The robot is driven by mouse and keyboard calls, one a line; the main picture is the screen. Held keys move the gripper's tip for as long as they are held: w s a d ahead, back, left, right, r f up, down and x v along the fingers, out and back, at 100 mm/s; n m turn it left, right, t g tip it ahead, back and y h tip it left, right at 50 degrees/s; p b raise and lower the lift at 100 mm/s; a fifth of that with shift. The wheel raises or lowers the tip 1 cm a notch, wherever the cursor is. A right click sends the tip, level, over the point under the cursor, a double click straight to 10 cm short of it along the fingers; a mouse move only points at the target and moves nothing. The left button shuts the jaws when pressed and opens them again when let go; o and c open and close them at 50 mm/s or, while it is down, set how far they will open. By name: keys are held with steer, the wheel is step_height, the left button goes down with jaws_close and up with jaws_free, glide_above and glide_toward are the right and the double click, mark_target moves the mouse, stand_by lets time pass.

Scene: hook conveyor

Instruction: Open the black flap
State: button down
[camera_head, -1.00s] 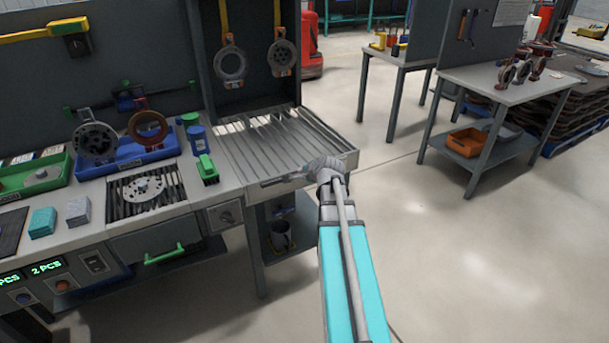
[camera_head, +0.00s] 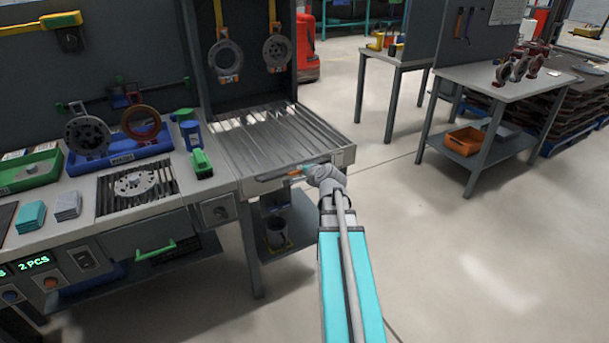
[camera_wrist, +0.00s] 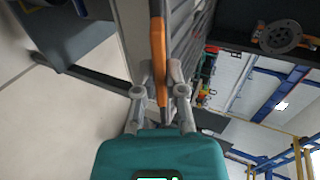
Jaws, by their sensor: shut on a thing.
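My gripper (camera_wrist: 160,78) is closed around a long orange bar (camera_wrist: 157,45) that runs between its two fingers in the wrist view. In the head view, the orange bar (camera_head: 298,171) shows at the front edge of the slatted deck (camera_head: 272,138), and my arm's end meets it from the right. My fingertips are hidden there behind the wrist. The black flap cannot be made out clearly in either view.
Two discs, one of them a dark round one (camera_head: 225,58), hang above the deck on yellow hooks. The workbench (camera_head: 150,205) with trays and parts stands to the left. A side table (camera_head: 505,90) stands to the right. The floor between is clear.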

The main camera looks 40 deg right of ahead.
steer(key=shift+s+a+f+b, duration=0.15)
steer(key=shift+a+f+b, duration=0.2)
steer(key=shift+f+b, duration=0.35)
steer(key=shift+s+f+b, duration=0.25)
steer(key=shift+f+b, duration=0.45)
steer(key=shift+b, duration=0.05)
steer(key=c, duration=0.7)
jaws_free()
steer(key=shift+d, duration=0.1)
